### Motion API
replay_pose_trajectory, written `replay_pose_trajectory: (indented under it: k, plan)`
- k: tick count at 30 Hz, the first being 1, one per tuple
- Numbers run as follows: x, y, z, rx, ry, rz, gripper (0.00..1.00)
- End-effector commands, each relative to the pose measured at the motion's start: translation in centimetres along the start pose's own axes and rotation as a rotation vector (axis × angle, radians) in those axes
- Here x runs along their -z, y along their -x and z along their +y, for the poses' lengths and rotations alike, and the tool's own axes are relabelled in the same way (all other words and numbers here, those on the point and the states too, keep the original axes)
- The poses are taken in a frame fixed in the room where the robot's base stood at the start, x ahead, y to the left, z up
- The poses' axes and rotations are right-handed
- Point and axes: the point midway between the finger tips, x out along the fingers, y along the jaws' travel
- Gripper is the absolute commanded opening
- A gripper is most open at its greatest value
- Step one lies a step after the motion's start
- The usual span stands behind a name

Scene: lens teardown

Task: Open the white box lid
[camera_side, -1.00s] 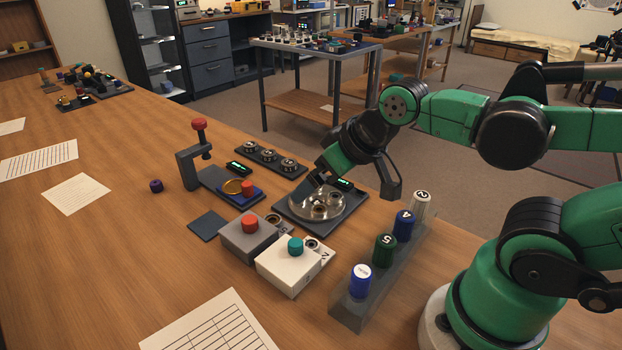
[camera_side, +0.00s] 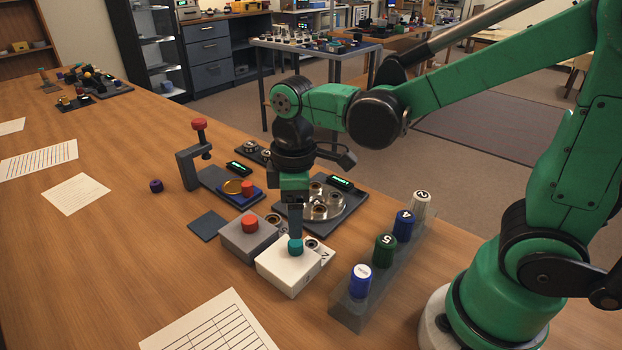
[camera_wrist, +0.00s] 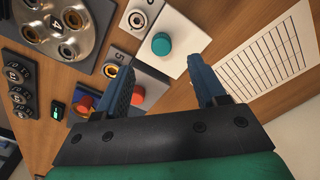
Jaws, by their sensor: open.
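The white box (camera_side: 290,272) stands on the table with its lid on, and a teal knob (camera_side: 295,247) sits on top. My gripper (camera_side: 295,234) points down just above the knob in the side view. In the wrist view, my gripper (camera_wrist: 165,82) has its two blue fingers apart with nothing between them. There the teal knob (camera_wrist: 161,44) and the white box (camera_wrist: 185,38) lie just beyond the fingertips. I cannot tell whether a fingertip touches the knob.
A grey box (camera_side: 243,240) with a red knob (camera_side: 250,224) stands close beside the white box. A round metal plate (camera_side: 335,207) lies behind. A rack (camera_side: 347,314) of numbered cylinders stands to the right. A printed sheet (camera_side: 208,325) lies in front.

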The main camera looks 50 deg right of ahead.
Motion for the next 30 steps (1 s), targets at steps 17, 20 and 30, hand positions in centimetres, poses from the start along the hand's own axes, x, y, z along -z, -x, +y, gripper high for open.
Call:
replay_pose_trajectory:
  k: [17, 20, 30]
  plan:
    - [0.1, -5.1, -0.1, 0.012, 0.026, -0.017, 0.64]
    - [0.1, -5.6, -0.1, 0.011, 0.026, -0.016, 0.64]
    - [0.0, -5.8, -0.1, 0.011, 0.025, -0.016, 0.55]
